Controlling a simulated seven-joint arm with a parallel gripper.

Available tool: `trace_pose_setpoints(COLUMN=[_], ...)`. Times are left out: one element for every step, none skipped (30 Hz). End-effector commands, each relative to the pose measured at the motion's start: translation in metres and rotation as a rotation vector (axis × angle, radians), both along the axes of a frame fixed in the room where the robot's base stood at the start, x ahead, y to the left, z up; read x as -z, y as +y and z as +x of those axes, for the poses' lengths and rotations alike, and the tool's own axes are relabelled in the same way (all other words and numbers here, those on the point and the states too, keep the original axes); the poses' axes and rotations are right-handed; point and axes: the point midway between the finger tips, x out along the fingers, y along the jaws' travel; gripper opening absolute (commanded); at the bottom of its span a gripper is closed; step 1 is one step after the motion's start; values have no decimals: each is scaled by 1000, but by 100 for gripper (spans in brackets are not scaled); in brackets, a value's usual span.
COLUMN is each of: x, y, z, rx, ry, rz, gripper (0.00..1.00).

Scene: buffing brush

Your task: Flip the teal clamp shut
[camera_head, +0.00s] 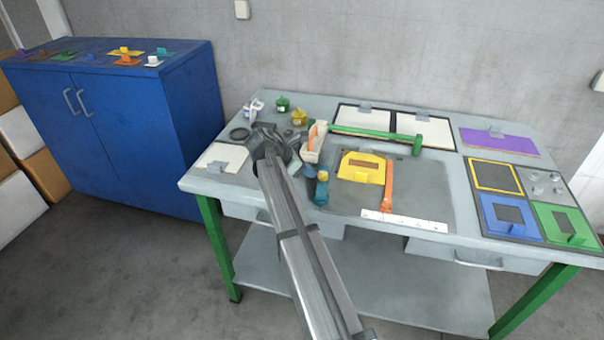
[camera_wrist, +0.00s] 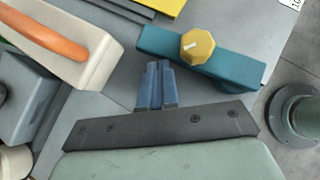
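A teal block (camera_wrist: 225,65) with a yellow knob (camera_wrist: 195,46) lies just beyond my fingertips in the wrist view. It appears in the head view as a blue-teal piece (camera_head: 322,190) near the bench's front edge. I cannot tell whether this is the clamp or how it is set. Another small teal piece (camera_head: 163,51) is on top of the blue cabinet, too small to read. My gripper (camera_wrist: 158,66) has its two blue fingers together, with nothing visible between them. The block is beyond and right of the fingertips, apparently apart from them. My arm hides much of the hand in the head view.
A cream tool (camera_wrist: 62,45) with an orange handle lies left of my fingers, above a grey block (camera_wrist: 25,95). The blue cabinet (camera_head: 130,110) stands at left.

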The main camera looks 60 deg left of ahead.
Motion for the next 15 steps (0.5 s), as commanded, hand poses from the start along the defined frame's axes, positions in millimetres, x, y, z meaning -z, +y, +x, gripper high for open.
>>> trace_pose_setpoints(x=[0,0,0,0,0,0,0,0,0,0,0,0,0,0,0], y=[-1,-1,-2,-3,-3,0,-1,-1,-3,-5,-8,-9,-10,-11,-12], z=[5,7,11,13,16,19,22,23,26,27,29,31,32,34,36], rx=[1,1,1,1,4,45,73,97,130,141,136,135,135,135,135], ry=[0,0,0,0,0,0,0,0,0,0,0,0,0,0,0], rz=[0,0,0,0,-1,-1,-1,-1,-1,-1,-1,-1,-1,-1,-1], gripper=[0,0,0,0,0,0,0,0,0,0,0,0,0,0,0])
